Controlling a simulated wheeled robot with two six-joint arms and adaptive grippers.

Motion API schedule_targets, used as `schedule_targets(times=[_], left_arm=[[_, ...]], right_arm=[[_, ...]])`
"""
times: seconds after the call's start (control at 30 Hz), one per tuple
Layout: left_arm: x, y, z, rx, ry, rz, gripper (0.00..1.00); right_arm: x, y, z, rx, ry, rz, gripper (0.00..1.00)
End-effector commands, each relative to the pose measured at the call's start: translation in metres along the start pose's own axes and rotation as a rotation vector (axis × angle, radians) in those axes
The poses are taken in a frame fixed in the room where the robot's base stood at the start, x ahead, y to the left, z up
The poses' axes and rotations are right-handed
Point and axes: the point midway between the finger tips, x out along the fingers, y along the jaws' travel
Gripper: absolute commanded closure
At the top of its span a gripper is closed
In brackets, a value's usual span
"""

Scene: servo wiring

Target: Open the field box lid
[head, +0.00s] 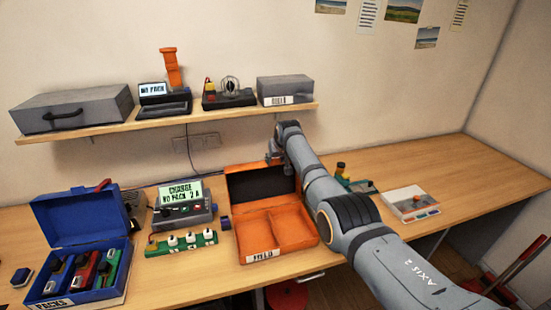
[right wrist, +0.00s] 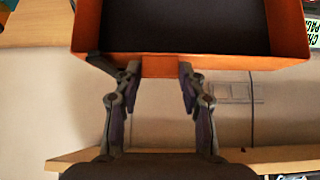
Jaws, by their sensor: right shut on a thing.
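The orange field box (head: 241,243) with a FIELD label stands on the table, its two orange compartments showing empty. Its lid (head: 238,182) stands raised at the back edge, dark inside. My right gripper (head: 274,158) is at the lid's upper edge, partly hidden by my own arm. In the right wrist view, the fingertips of my right gripper (right wrist: 160,72) meet the orange rim of the lid (right wrist: 160,63), shut on it. My left gripper is in no view.
A blue packs box (head: 80,218) with its lid up stands at left. A charger (head: 185,210) and a green strip (head: 181,244) are beside the field box. A shelf (head: 150,120) runs above. A white tray (head: 405,197) is at right, with clear table beyond.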

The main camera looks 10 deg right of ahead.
Motion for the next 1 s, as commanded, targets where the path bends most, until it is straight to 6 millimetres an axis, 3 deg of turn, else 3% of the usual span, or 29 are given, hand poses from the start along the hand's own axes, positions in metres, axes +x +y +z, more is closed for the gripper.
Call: schedule_targets(times=[0.17,0.2,0.33,0.77,1.0], left_arm=[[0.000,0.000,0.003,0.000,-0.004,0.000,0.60],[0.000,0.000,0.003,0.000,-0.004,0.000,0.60],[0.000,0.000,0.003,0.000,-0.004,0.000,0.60],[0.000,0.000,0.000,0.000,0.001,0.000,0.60],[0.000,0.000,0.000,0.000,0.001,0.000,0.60]], right_arm=[[0.003,0.000,0.005,0.000,-0.013,-0.001,1.00],[0.003,0.000,0.005,0.000,-0.013,-0.001,0.55],[0.002,0.000,0.004,-0.001,-0.011,-0.001,0.38],[-0.003,0.000,0.002,-0.001,-0.004,0.000,0.36],[-0.030,0.000,0.003,-0.001,-0.004,0.000,0.36]])
